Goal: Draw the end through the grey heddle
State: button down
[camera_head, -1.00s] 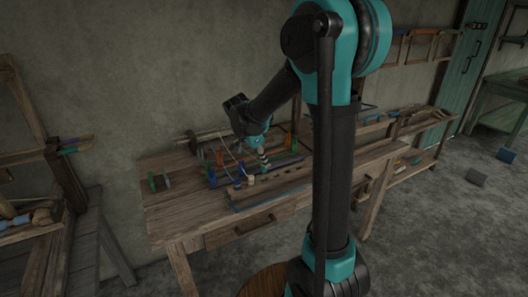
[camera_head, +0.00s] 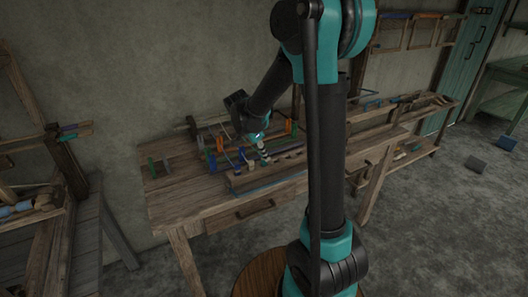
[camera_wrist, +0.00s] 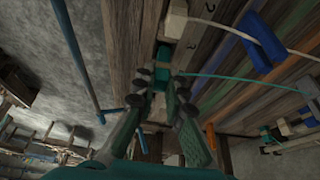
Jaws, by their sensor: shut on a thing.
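My gripper (camera_head: 264,154) is low over the bench top, among small coloured parts. In the wrist view my gripper (camera_wrist: 160,80) is shut on a small teal piece (camera_wrist: 161,72). A thin teal thread (camera_wrist: 245,77) runs from near the fingertips to the right, in a shallow arc. I take this for the end. The grey heddle cannot be told for sure. Blue, orange, green and grey strips lie to the right in the wrist view. A pale thread (camera_wrist: 222,25) passes a blue block (camera_wrist: 262,40).
The wooden bench (camera_head: 170,205) stands against the wall and has a drawer with a dark handle (camera_head: 256,209). A pale block (camera_wrist: 175,20) lies near the fingertips. A blue rod (camera_wrist: 82,60) crosses the wrist view's left side. A wooden frame (camera_head: 65,235) stands at the left.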

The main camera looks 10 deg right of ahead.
jog(key=shift+f, duration=0.85)
jog(key=c, duration=1.5)
grip_release()
jog(key=shift+r, duration=0.1)
jog(key=v, duration=1.1)
jog(key=shift+a+r, duration=0.25)
jog(key=shift+r, duration=0.1)
